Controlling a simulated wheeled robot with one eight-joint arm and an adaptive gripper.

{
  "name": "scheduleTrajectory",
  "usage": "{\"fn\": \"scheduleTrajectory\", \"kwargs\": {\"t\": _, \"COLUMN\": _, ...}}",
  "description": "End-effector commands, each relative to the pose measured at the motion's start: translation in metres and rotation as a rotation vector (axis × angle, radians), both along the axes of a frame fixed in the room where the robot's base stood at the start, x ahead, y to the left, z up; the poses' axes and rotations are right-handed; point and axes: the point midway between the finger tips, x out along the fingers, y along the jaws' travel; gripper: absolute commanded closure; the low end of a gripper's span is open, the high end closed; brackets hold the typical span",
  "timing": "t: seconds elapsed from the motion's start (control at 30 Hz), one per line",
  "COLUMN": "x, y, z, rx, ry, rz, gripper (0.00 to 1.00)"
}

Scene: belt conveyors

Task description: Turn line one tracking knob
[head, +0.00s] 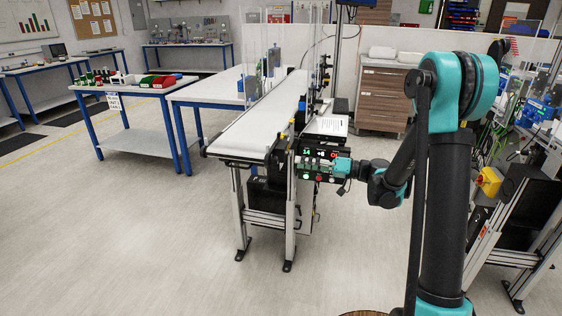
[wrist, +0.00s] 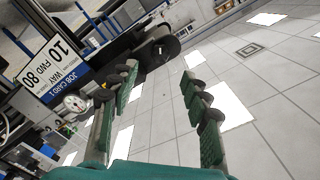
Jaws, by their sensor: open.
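The control box (head: 305,166) is on the near end of the long belt conveyor, with green digits and red and green lights on its dark face. My gripper (head: 336,167) is in front of the right part of that face, and hides some of it. In the wrist view my gripper (wrist: 158,76) is open, with its two green-padded fingers apart and nothing between them. A dark round knob-like part (wrist: 160,51) shows just beyond the fingertips, apart from them. I cannot tell whether it is the tracking knob or which way it points.
The white conveyor belt (head: 254,124) runs away from me. A job card (wrist: 52,65) and a round white gauge (wrist: 75,103) sit left of the fingers. The floor in front is clear.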

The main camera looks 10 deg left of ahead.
Motion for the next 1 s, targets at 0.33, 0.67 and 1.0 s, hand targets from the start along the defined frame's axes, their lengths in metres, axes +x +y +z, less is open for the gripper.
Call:
{"fn": "scheduleTrajectory", "kwargs": {"t": 0.33, "x": 0.002, "y": 0.063, "z": 0.0, "rx": 0.0, "ry": 0.0, "rz": 0.003, "gripper": 0.53}}
{"fn": "scheduleTrajectory", "kwargs": {"t": 0.67, "x": 0.003, "y": 0.083, "z": 0.0, "rx": -0.001, "ry": 0.0, "rz": 0.001, "gripper": 0.53}}
{"fn": "scheduleTrajectory", "kwargs": {"t": 1.0, "x": 0.003, "y": 0.082, "z": 0.0, "rx": 0.0, "ry": 0.0, "rz": 0.0, "gripper": 0.69}}
